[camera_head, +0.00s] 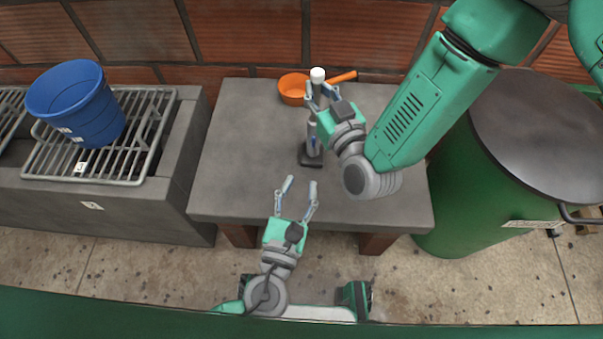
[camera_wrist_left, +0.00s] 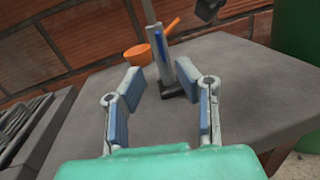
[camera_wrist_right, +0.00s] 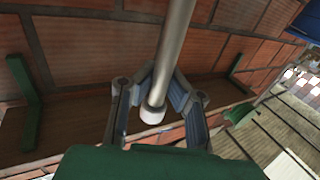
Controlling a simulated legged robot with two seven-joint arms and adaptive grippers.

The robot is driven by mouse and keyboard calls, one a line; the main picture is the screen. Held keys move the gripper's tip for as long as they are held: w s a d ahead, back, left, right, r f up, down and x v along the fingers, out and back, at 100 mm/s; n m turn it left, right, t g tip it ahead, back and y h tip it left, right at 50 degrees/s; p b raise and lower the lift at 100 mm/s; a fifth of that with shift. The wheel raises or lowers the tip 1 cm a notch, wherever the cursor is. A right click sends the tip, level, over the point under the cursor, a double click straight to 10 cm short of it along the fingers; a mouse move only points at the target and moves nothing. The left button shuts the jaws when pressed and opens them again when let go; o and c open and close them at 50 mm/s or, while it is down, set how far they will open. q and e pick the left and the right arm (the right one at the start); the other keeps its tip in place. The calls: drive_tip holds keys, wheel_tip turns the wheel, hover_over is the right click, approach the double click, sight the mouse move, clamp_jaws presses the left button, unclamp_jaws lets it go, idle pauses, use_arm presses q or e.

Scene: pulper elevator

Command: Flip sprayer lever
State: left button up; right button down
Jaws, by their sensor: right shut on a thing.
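The sprayer (camera_head: 311,157) stands on the grey table, with a dark foot, a grey post with a blue strip and a white knob (camera_head: 317,74) on top. In the left wrist view its post (camera_wrist_left: 157,48) shows beyond my fingers. My right gripper (camera_head: 319,92) is shut on the sprayer lever just below the knob. In the right wrist view the lever is a grey rod (camera_wrist_right: 172,50) with a white end, between the fingers. My left gripper (camera_head: 301,185) is open and empty at the table's front, apart from the sprayer.
An orange pan (camera_head: 292,89) lies behind the sprayer near the brick wall. A blue bucket (camera_head: 78,108) stands on a metal grate at the left. A large green barrel (camera_head: 461,190) stands right of the table (camera_head: 235,150). The table's left side is clear.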

use_arm(q)
drive_tip(key=d+r+n, duration=0.1)
drive_tip(key=d+r, duration=0.3)
drive_tip(key=r, duration=0.1)
drive_tip(key=m, duration=0.1)
approach(313, 141)
drive_tip(key=w, duration=0.3)
drive_tip(key=w+d, duration=0.1)
drive_tip(key=w, duration=0.2)
drive_tip(key=w+d, duration=0.1)
drive_tip(key=w, duration=0.3)
clamp_jaws()
